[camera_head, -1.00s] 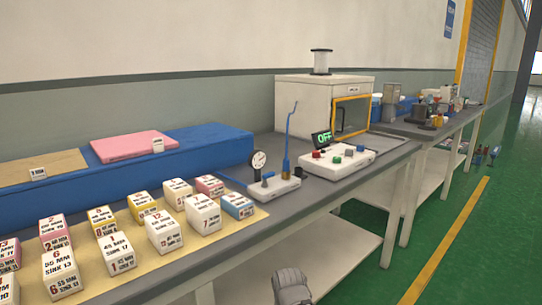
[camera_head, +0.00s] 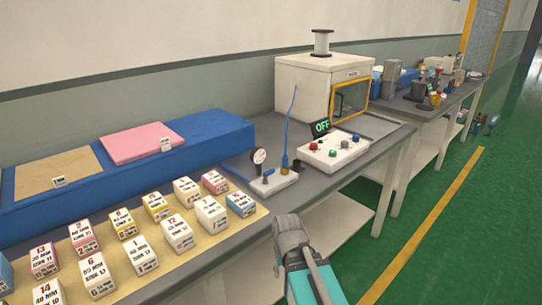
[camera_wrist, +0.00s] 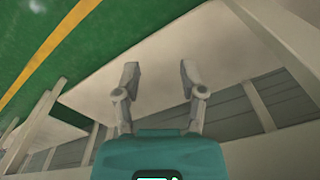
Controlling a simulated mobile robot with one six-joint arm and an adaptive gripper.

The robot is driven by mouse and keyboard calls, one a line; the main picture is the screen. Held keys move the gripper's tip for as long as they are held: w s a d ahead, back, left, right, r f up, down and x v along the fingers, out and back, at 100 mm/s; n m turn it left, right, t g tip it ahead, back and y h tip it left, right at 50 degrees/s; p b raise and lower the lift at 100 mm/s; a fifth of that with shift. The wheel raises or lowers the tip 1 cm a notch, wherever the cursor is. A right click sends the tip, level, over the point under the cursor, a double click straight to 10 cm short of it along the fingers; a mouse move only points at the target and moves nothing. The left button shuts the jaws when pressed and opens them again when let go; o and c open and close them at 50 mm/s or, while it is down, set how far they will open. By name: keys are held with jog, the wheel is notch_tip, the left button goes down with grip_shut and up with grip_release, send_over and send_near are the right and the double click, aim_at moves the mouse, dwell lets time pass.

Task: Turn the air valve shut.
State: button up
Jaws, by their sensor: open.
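The air valve assembly (camera_head: 274,186) is a small white block near the front edge of the grey bench, with a small blue handle (camera_head: 267,174) on top. A round pressure gauge (camera_head: 259,156) stands at its back left. In the head view only grey and teal parts of my arm show, in front of the bench and below the valve; the fingertips are not visible there.
A white control box (camera_head: 335,150) with coloured knobs and an "OFF" display (camera_head: 321,127) stands right of the valve. Several labelled blocks (camera_head: 180,233) crowd the bench at left. A white cabinet (camera_head: 300,88) stands behind. The green floor (camera_head: 455,235) in front is open.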

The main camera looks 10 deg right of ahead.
notch_tip(320, 180, up, 20)
jog(key=w+p, duration=0.2)
jog(key=p, duration=1.7)
notch_tip(320, 180, up, 15)
jog(key=m+p, duration=1.2)
jog(key=p, duration=0.3)
send_over(271, 170)
jog(key=shift+w, duration=0.15)
jog(key=shift+f+b, duration=0.3)
jog(key=shift+b, duration=0.15)
notch_tip(271, 170, down, 13)
jog(key=b, duration=1.3)
jog(key=shift+f, duration=0.15)
